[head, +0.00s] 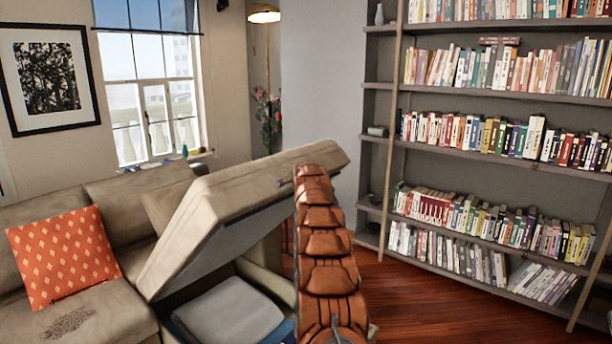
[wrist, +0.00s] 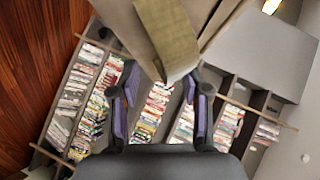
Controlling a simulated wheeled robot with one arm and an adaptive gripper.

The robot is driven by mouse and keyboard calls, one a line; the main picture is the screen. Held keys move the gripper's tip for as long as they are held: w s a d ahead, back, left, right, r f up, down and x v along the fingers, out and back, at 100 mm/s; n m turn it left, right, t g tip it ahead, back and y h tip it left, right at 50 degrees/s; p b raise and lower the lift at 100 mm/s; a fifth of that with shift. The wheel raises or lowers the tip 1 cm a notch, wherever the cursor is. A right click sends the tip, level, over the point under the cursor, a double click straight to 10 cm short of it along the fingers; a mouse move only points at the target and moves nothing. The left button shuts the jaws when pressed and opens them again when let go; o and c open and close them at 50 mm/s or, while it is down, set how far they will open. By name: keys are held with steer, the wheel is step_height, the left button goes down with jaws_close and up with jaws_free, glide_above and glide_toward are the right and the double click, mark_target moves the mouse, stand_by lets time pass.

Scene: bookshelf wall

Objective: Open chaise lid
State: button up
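The beige chaise lid (head: 235,200) is raised and tilted steeply in the head view, its far right end high and its near left end low by the seat. The storage box (head: 262,262) beneath stands open. My arm runs up in front of the lid's right end and hides most of my gripper in the head view. In the wrist view my gripper (wrist: 160,88) has its two purple-padded fingers spread apart. A beige part of the lid (wrist: 165,35) reaches down to between the fingertips, with gaps beside it. I cannot tell whether a finger touches it.
A grey cushion or folded cloth (head: 228,312) lies in the box, with something blue beside it. The sofa with an orange cushion (head: 62,258) is left. A bookshelf (head: 490,190) with a leaning ladder (head: 390,130) stands right. Wooden floor (head: 440,305) is clear before it.

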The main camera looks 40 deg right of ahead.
steer(key=shift+s+a+f, duration=0.1)
steer(key=shift+a+f, duration=0.05)
steer(key=v, duration=1.1)
steer(key=shift+s+r, duration=0.35)
steer(key=shift+r, duration=0.05)
steer(key=shift+c, duration=0.3)
